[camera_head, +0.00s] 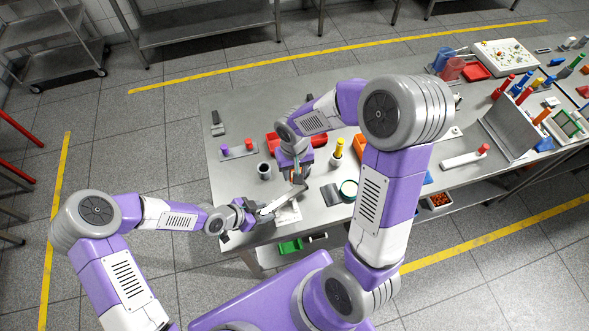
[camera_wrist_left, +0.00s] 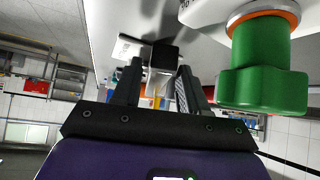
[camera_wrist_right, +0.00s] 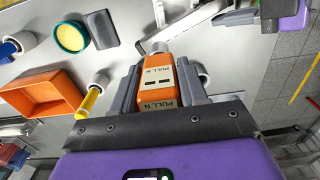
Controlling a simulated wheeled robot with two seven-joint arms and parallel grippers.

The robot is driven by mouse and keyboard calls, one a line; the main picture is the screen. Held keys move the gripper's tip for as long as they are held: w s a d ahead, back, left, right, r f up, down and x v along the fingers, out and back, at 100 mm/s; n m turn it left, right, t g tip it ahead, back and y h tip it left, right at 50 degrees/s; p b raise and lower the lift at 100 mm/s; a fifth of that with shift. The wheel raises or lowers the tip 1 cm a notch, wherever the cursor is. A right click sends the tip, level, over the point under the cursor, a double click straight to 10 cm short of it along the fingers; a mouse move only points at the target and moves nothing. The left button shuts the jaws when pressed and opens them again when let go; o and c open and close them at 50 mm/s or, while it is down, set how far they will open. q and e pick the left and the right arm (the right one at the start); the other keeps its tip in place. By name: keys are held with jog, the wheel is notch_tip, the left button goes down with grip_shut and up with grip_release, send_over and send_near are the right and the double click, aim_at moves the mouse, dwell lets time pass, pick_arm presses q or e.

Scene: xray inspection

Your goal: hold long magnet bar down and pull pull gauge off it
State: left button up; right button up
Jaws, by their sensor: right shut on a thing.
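The orange pull gauge (camera_wrist_right: 158,80), marked PULL N, sits between the fingers of my right gripper (camera_wrist_right: 160,88), which is shut on it. Its grey tip points away from the palm. In the head view the gauge (camera_head: 297,179) is above the near left part of the table. A long pale grey bar (camera_head: 281,201), apparently the magnet bar, lies slanted below it; I cannot tell whether the gauge tip touches it. My left gripper (camera_head: 254,212) is at the bar's left end. In the left wrist view the left fingers (camera_wrist_left: 158,88) stand apart, with a pale piece and a black block beyond them.
A green knob with an orange ring (camera_wrist_left: 262,65) is close in the left wrist view. An orange tray (camera_wrist_right: 43,92), a yellow-handled tool (camera_wrist_right: 88,101) and a round green-rimmed dish (camera_wrist_right: 71,36) stand near the right gripper. The table's near edge is close to the left arm.

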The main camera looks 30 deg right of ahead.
pick_arm(q)
jog(key=shift+o, duration=1.4)
jog(key=shift+a, duration=0.1)
jog(key=v, duration=1.2)
jog(key=shift+c, duration=0.4)
jog(key=shift+d+r+x, duration=0.15)
jog(key=shift+x, duration=2.9)
jog(key=shift+d+r+x, duration=0.1)
jog(key=shift+x, duration=2.95)
